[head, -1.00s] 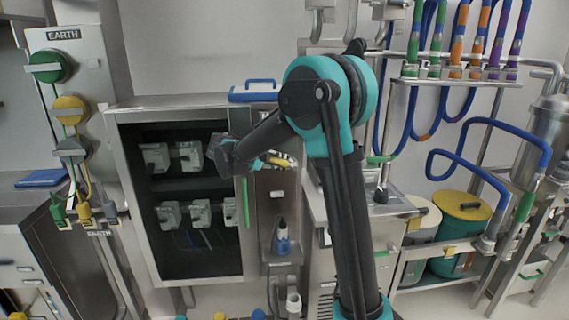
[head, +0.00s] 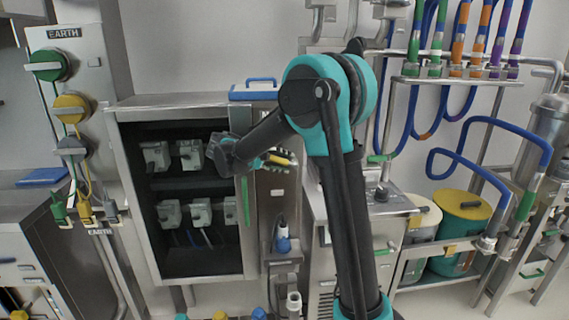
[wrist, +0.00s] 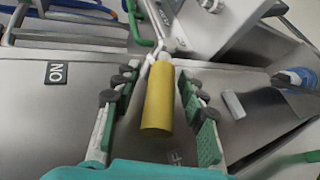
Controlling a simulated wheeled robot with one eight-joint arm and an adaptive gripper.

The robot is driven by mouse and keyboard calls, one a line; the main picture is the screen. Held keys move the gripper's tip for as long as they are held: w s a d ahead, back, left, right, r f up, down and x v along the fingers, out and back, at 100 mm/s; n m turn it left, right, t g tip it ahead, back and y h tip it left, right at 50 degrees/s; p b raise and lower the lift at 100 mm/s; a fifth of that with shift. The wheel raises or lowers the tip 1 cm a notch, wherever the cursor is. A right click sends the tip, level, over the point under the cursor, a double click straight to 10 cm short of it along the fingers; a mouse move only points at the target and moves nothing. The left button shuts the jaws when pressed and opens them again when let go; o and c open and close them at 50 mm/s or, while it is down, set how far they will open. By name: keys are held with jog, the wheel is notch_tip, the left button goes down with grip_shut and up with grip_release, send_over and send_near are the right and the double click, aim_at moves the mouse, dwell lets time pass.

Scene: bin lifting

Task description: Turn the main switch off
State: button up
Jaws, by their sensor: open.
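The main switch shows in the wrist view as a yellow cylindrical handle (wrist: 158,98) on a grey metal panel. An ON label (wrist: 57,73) is on the panel to its left, and part of an OFF label (wrist: 176,158) shows below it. My gripper (head: 274,160) is open, with its green-padded fingers on either side of the handle. In the wrist view a gap shows between the handle and each finger. In the head view the yellow handle (head: 281,158) is partly hidden by my gripper, beside the open cabinet's right edge.
The open cabinet (head: 123,190) with several grey switches stands left of my gripper. A blue-handled tray (head: 253,93) lies on the cabinet top.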

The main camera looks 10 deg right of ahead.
jog(key=v, duration=1.1)
jog(key=shift+a, duration=0.35)
jog(key=shift+s+r, duration=0.15)
